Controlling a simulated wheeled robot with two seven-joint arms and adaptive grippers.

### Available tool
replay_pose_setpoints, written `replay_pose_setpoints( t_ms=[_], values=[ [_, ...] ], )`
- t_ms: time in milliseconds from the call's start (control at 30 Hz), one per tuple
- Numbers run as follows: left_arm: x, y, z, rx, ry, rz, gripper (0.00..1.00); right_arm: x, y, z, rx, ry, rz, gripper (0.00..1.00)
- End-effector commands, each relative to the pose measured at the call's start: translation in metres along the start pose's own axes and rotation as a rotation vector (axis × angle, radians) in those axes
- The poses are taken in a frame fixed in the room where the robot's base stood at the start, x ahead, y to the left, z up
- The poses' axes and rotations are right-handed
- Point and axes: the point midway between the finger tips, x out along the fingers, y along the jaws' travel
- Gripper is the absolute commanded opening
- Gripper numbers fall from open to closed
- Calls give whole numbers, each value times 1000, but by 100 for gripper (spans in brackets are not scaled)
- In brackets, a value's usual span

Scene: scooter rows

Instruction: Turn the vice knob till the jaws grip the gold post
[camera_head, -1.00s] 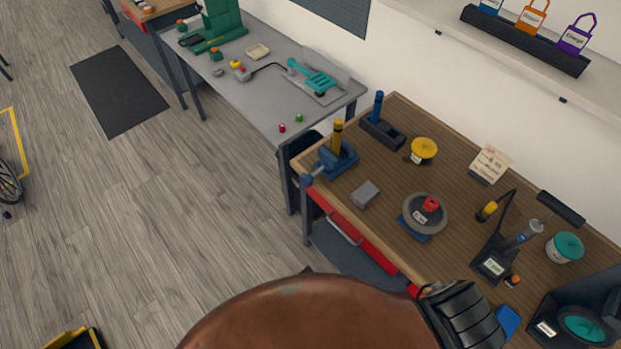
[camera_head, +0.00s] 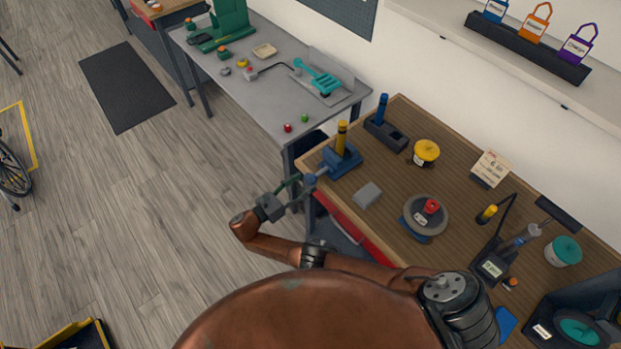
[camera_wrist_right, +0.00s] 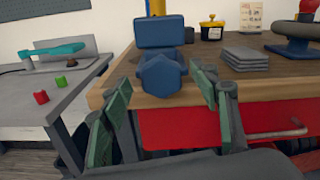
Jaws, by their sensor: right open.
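The blue vice (camera_head: 341,162) stands at the near left corner of the wooden bench, with the upright gold post (camera_head: 341,138) at its jaws. I cannot tell whether the jaws touch the post. The blue vice knob (camera_head: 309,180) sticks out past the bench edge; it also shows large in the right wrist view (camera_wrist_right: 162,76). My right gripper (camera_head: 296,186) is open just in front of the knob. In the right wrist view its green-padded fingers (camera_wrist_right: 160,100) stand on either side of the knob, and nothing is held. My left gripper is not in view.
A red drawer (camera_head: 350,222) lies below the edge. A grey table (camera_head: 262,92) adjoins on the left.

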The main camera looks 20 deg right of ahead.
Motion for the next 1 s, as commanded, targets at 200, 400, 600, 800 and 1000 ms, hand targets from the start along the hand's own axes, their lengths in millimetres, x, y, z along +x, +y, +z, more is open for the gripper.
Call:
replay_pose_setpoints(
  t_ms=[200,400,600,800,1000],
  values=[
    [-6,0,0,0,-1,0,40,28,-1,0,-1,1,-1,56],
    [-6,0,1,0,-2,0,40,35,0,-1,0,3,1,56],
    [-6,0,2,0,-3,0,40,35,0,-2,0,3,1,55],
    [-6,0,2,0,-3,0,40,35,0,-2,0,3,1,41],
    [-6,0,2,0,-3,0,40,35,0,-2,0,3,2,28]
  ],
)
